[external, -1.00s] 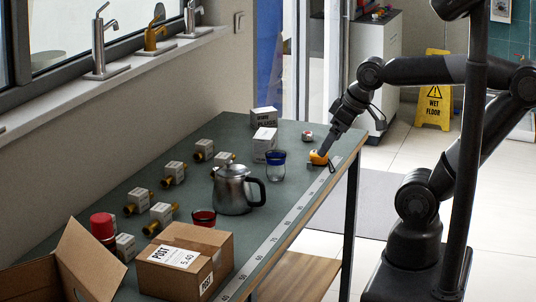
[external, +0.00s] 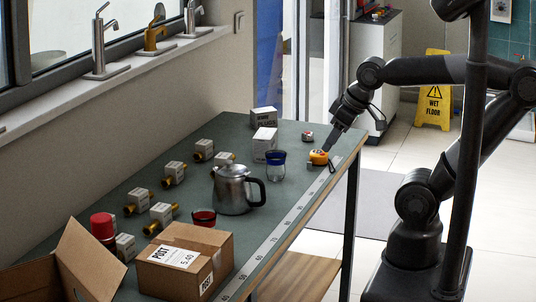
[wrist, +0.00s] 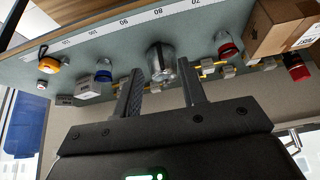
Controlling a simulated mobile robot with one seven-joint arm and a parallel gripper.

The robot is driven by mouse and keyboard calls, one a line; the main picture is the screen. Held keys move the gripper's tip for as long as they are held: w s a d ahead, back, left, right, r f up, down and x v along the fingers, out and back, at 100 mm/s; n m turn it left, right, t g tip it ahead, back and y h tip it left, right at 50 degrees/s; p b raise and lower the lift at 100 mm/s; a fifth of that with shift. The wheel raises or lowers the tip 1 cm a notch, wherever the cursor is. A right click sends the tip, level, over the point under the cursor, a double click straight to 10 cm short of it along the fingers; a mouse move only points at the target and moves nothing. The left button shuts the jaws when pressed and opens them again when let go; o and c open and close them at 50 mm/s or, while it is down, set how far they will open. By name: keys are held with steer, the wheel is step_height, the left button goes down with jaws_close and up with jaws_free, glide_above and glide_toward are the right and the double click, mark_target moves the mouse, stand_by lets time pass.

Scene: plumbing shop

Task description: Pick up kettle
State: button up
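The kettle (external: 232,191) is a shiny metal pot with a lid and a dark handle on its right. It stands upright near the middle of the workbench. In the wrist view the kettle (wrist: 160,62) appears tilted, beyond and between my finger tips. My gripper (external: 328,147) is over the far right end of the bench, well apart from the kettle. In the wrist view my gripper (wrist: 162,92) is open, with nothing between its two fingers.
An orange tape measure (external: 318,158) lies just below my gripper. A blue-rimmed glass (external: 275,166) stands between it and the kettle. A red glass (external: 204,217) and a cardboard parcel (external: 186,262) are close to the kettle's near side. Small boxed fittings (external: 161,213) lie left.

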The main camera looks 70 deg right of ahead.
steer(key=shift+c, duration=0.2)
steer(key=m+y, duration=1.7)
steer(key=m, duration=0.5)
glide_toward(263, 190)
steer(key=x, duration=0.4)
steer(key=shift+w+a+f, duration=0.15)
steer(key=shift+f, duration=0.1)
steer(key=x, duration=0.5)
steer(key=shift+w+f, duration=0.15)
steer(key=shift+f, duration=0.05)
jaws_close()
